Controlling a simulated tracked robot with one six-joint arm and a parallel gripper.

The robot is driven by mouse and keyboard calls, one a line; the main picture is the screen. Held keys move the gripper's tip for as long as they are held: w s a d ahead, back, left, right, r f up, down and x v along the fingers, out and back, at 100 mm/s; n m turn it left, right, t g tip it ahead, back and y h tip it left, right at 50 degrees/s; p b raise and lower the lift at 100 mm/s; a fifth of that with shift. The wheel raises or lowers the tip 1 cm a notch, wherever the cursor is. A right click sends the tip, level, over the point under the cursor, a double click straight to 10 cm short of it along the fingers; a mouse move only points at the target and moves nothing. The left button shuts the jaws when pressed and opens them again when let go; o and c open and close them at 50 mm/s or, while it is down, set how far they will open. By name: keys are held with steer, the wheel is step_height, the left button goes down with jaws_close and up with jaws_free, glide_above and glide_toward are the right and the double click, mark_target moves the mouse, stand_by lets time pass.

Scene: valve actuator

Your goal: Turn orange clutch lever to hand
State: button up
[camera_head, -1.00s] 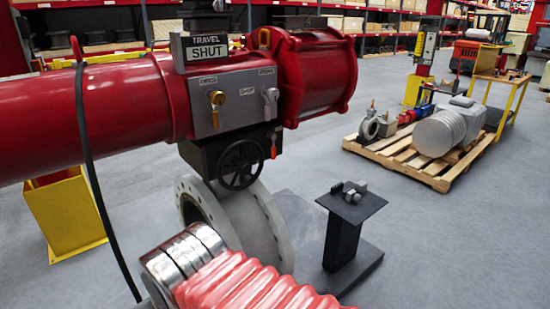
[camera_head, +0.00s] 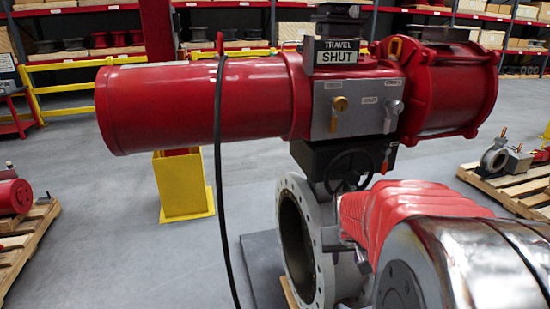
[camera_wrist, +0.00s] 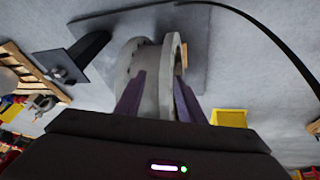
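The orange clutch lever (camera_head: 386,160) is a small handle at the right of the black gearbox (camera_head: 318,158), beside the dark handwheel (camera_head: 349,171), in the head view. It points roughly up and down. The lever does not show in the wrist view. My gripper (camera_wrist: 159,76) shows in the wrist view as two dark purple fingers standing apart with nothing held between them. The grey pipe flange (camera_wrist: 158,80) lies beyond the fingers. In the head view my arm fills the lower right, and I cannot make out the fingers clearly.
The red actuator (camera_head: 200,103) stretches across above the gearbox. A grey panel (camera_head: 362,112) carries a gold lever (camera_head: 340,103) and a grey lever (camera_head: 395,108). A black hose (camera_head: 222,190) hangs in front.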

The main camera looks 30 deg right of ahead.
steer(key=w+d+f+m+t+h, duration=0.1)
steer(key=w+d+f+t+h, duration=0.15)
steer(key=d, duration=1.25)
steer(key=w+d+f+m+t+h, duration=0.15)
steer(key=d+f, duration=0.25)
steer(key=d, duration=1)
steer(key=n+t, duration=0.3)
steer(key=t, duration=0.6)
glide_toward(385, 169)
steer(key=a+v, duration=0.1)
steer(key=v, duration=0.4)
steer(key=shift+d+f+h, duration=0.1)
steer(key=shift+d+h, duration=0.1)
steer(key=shift+h, duration=0.2)
steer(key=x, duration=1.3)
steer(key=shift+w+d+f, duration=0.2)
steer(key=shift+w, duration=0.15)
